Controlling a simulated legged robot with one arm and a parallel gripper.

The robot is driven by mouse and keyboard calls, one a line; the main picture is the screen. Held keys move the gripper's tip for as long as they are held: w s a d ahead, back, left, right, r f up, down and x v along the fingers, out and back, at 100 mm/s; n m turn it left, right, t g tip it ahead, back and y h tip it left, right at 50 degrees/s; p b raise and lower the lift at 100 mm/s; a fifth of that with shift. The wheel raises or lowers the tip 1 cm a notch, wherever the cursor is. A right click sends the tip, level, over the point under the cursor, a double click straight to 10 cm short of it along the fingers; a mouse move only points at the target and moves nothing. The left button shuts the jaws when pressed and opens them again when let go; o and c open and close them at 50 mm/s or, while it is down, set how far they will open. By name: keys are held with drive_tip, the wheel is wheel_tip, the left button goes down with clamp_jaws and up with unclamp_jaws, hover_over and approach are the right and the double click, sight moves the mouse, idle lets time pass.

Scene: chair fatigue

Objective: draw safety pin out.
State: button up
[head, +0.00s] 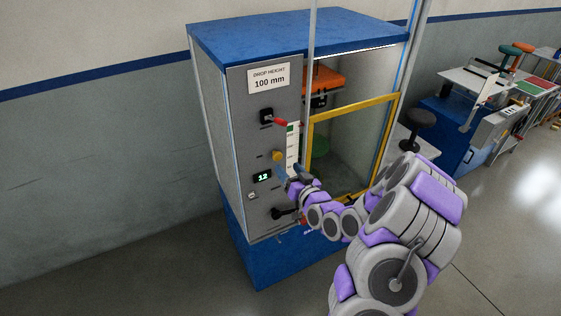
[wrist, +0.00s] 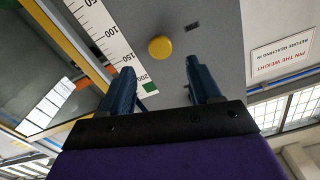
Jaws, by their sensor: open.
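A round yellow knob (head: 277,156) sits on the grey front panel of the test machine; I take it as the safety pin's head, but its small label is unreadable. In the wrist view the knob (wrist: 160,47) lies ahead of my gripper (wrist: 159,68), roughly centred between the two blue fingers. The fingers are open and empty, and the knob appears beyond their tips. In the head view my gripper (head: 289,169) is just below and right of the knob, close to the panel. The pin's shaft is hidden.
A red-tipped lever (head: 280,122) is above the knob, and a lit display (head: 262,176) and a black handle (head: 283,213) are below. A white scale (wrist: 108,38) runs beside the knob. The yellow-framed window (head: 350,109) is to the right, with an orange weight (head: 325,77) behind it.

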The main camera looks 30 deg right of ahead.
sight(279, 157)
drive_tip(key=shift+w, duration=3.4)
drive_tip(key=shift+c, duration=0.4)
drive_tip(key=shift+a, duration=0.1)
clamp_jaws()
